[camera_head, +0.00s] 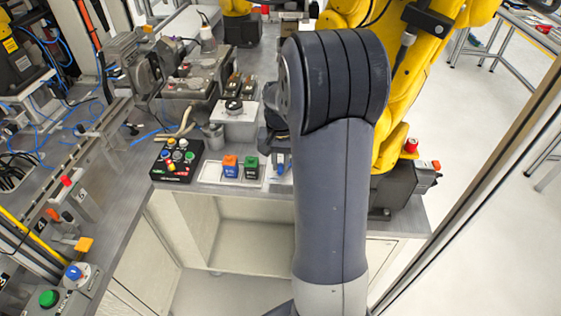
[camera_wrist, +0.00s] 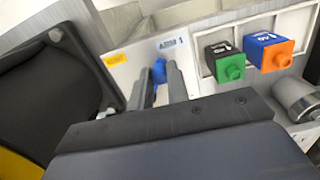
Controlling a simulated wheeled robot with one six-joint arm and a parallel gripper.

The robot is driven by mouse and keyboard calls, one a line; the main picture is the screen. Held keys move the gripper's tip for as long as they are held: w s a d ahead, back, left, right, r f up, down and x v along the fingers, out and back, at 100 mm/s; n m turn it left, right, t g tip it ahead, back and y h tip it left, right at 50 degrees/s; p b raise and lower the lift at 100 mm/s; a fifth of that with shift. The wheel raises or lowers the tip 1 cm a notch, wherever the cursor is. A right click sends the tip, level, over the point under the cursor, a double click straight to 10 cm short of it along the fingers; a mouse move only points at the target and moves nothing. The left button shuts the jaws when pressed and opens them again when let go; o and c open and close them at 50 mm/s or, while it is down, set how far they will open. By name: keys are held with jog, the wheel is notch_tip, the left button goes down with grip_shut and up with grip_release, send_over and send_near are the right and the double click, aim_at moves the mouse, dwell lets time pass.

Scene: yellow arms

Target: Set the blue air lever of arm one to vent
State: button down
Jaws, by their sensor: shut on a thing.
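In the wrist view, the blue air lever (camera_wrist: 160,68) stands on a white plate (camera_wrist: 122,72) with an "ARM 1" label (camera_wrist: 171,43). A small yellow label (camera_wrist: 115,59) is on the plate to the left of the lever; its text is too small to read surely. My gripper (camera_wrist: 157,80) is shut on the blue lever, one finger on each side of it. The fingers hide the lever's lower part, so I cannot tell its exact setting.
A green block (camera_wrist: 225,62) and a blue-and-orange block (camera_wrist: 270,50) sit in a white tray close to the right of the lever. A black button box (camera_head: 176,160) stands left of them. Yellow robot arms (camera_head: 400,90) rise behind and right. A dark body (camera_wrist: 55,90) is close at left.

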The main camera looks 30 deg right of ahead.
jog(key=shift+s, duration=0.1)
jog(key=n, duration=0.1)
jog(key=s+n, duration=0.1)
jog(key=d+n, duration=0.1)
jog(key=n, duration=0.1)
jog(key=shift+s, duration=0.25)
jog(key=shift+s+d+n, duration=0.25)
jog(key=shift+d+n, duration=0.05)
jog(key=shift+n, duration=0.55)
jog(key=shift+s+d+n, duration=0.25)
jog(key=shift+n, duration=0.6)
jog(key=c, duration=1.4)
grip_release()
jog(key=shift+o, duration=0.2)
notch_tip(320, 180, up, 11)
jog(key=shift+b, duration=0.35)
jog(key=shift+f, duration=0.2)
